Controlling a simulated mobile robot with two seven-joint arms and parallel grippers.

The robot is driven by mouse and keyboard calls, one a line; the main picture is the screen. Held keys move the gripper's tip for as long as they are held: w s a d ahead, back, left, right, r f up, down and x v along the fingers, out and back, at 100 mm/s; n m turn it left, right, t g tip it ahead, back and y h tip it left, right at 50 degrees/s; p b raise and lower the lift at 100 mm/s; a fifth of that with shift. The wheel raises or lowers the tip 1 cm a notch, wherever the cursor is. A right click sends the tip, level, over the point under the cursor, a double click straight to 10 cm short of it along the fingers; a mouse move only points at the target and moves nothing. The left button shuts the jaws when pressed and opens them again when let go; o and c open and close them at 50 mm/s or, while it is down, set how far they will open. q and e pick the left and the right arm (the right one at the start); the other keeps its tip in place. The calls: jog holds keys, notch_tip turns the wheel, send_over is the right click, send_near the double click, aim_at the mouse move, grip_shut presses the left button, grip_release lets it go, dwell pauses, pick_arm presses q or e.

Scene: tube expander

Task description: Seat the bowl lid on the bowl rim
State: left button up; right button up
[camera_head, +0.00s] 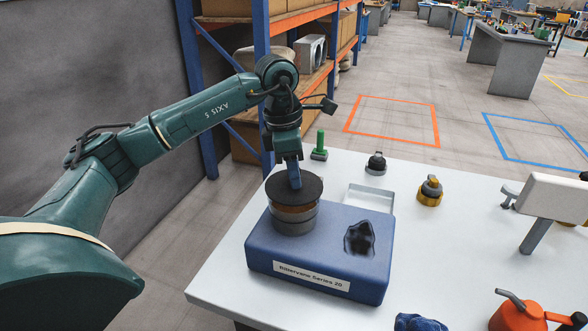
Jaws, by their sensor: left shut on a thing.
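The bowl lid (277,187) is a dark round disc, roughly level, directly above the bowl (293,222). The bowl is a short round vessel with a grey metal band and a brownish band above it, set in the left part of a blue housing (318,243). My left gripper (295,182) points down at the middle of the lid and is shut on it, probably by a knob that the fingers hide. I cannot tell whether the lid touches the rim or hovers just over it. My right gripper is not in view.
The blue housing also has a dark opening (359,238). Behind it stand a shallow clear tray (370,198), a green upright piece (319,147), a black knob (376,164) and a yellow-black part (429,191).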

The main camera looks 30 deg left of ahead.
pick_arm(q)
jog(key=shift+f+b, duration=0.85)
jog(key=shift+f, duration=0.5)
dwell(1.6)
jog(key=o, duration=1.1)
jog(key=shift+c, duration=0.2)
jog(key=o, duration=0.4)
jog(key=shift+o, duration=0.4)
jog(key=o, duration=0.6)
